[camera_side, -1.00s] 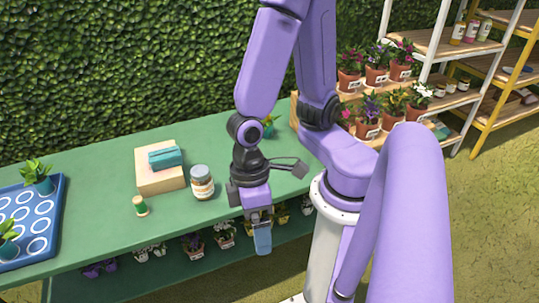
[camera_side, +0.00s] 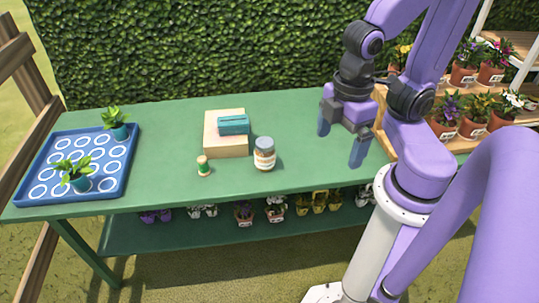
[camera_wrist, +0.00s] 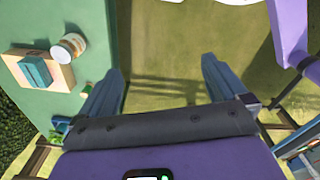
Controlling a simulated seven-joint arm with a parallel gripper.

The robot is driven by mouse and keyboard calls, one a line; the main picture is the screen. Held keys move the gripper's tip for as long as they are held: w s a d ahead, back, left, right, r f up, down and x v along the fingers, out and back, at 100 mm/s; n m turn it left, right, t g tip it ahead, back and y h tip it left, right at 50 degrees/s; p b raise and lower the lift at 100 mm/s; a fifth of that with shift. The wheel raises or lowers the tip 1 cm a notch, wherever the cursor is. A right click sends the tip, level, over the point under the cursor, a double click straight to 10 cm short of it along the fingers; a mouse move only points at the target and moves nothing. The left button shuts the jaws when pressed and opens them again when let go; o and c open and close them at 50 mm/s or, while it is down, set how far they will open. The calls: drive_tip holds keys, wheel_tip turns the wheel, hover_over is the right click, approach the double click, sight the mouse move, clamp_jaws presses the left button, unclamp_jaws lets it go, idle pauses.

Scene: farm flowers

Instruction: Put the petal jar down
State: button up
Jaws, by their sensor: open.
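My gripper (camera_side: 340,137) is open and empty, up and to the right of the jar, near the table's right end. In the wrist view, the jar (camera_wrist: 72,44) shows at the upper left, outside the spread fingers (camera_wrist: 163,70). Only grassy ground shows between the fingers.
A teal box (camera_side: 233,125) lies on the wooden block. A small green-and-tan spool-like item (camera_side: 203,166) stands left of the jar. A blue tray (camera_side: 52,190) with two potted plants is at the left. The right part of the table is clear. Flower shelves (camera_side: 478,143) stand at the right.

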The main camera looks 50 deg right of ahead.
drive_tip(key=w+d+f+n+t+h, duration=0.1)
drive_tip(key=w+d+f+n+h, duration=0.1)
drive_tip(key=w+f+h, duration=0.3)
drive_tip(key=n+t+h, duration=0.2)
drive_tip(key=n+t, duration=0.9)
drive_tip(key=n, duration=0.5)
approach(269, 157)
drive_tip(key=x, duration=0.8)
drive_tip(key=shift+y, duration=0.3)
drive_tip(key=shift+x, duration=2.75)
drive_tip(key=shift+s+d+f, duration=0.1)
drive_tip(key=c, duration=1.3)
